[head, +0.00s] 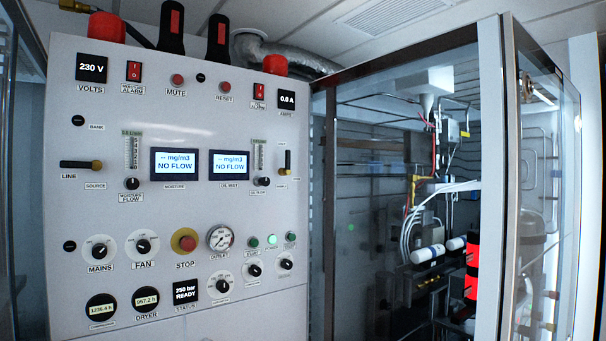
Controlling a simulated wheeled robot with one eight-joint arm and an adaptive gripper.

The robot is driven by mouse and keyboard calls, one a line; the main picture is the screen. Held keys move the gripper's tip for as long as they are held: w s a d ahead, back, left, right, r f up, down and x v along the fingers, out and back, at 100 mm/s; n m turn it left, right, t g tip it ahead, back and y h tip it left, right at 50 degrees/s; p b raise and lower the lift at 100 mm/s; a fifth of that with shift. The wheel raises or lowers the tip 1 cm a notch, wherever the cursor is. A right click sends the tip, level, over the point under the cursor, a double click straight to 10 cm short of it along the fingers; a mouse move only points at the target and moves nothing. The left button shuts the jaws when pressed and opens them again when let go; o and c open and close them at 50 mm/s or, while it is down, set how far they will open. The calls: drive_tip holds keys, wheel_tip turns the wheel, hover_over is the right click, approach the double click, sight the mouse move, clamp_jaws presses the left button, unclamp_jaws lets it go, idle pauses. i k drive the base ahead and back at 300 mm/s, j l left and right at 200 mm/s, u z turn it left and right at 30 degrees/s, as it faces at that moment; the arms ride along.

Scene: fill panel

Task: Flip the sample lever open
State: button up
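Two small levers are on the white control panel (210,130). The left lever (80,165) has a dark handle with a brass-coloured end and lies horizontal. The labels LINE and SOURCE are beside it. The right lever (288,162) is dark, stands upright and has a brass-coloured part at its lower end. The small labels around it are too blurred to read, so I cannot tell for sure which one is the sample lever. My gripper is not in view.
Two NO FLOW displays (174,164) sit between the levers. Knobs, a red stop button (185,240) and a round gauge (220,237) are below. Two black handles with red marks (172,27) stand at the panel's top. A glass-sided cabinet (400,170) with pipework adjoins right.

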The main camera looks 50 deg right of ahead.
sight(287, 172)
drive_tip(key=k+l+z, duration=0.1)
drive_tip(key=l+z, duration=0.15)
drive_tip(key=z, duration=0.2)
drive_tip(key=k+l+z, duration=0.1)
drive_tip(key=l+z, duration=0.2)
drive_tip(key=z, duration=0.15)
drive_tip(key=i+u, duration=0.1)
drive_tip(key=u, duration=0.25)
